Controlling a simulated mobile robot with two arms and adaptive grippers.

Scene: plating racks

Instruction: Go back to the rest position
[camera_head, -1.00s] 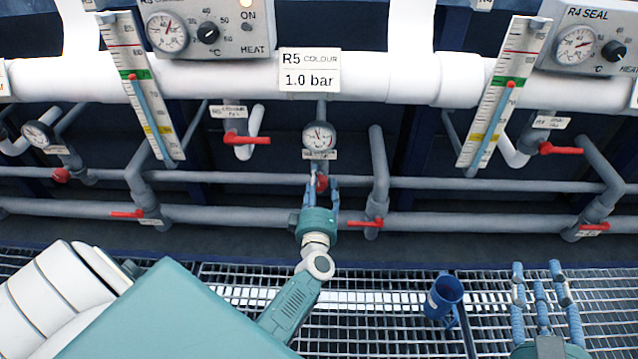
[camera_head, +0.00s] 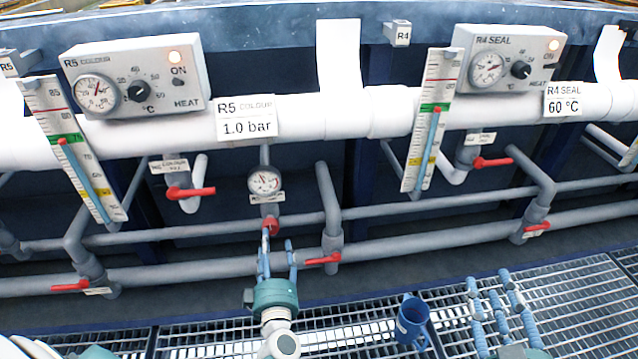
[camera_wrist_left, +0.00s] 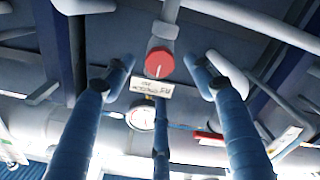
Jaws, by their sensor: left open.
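My left gripper (camera_head: 277,258) is open and empty in the head view, its blue fingers pointing up just below a red round knob (camera_head: 270,226). The knob sits on the pipe under a small pressure gauge (camera_head: 265,181). In the left wrist view the open fingers (camera_wrist_left: 160,80) stand apart on either side, and the red knob (camera_wrist_left: 160,63) shows between their tips, not gripped. My right gripper (camera_head: 492,283) is at the lower right of the head view, above the grating, with its blue fingers spread and nothing between them.
Red valve levers (camera_head: 324,258) stick out from the grey pipes. A white pipe (camera_head: 300,118) carries the R5 sign, tube gauges and heater boxes above. Open space lies in front of the pipes.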

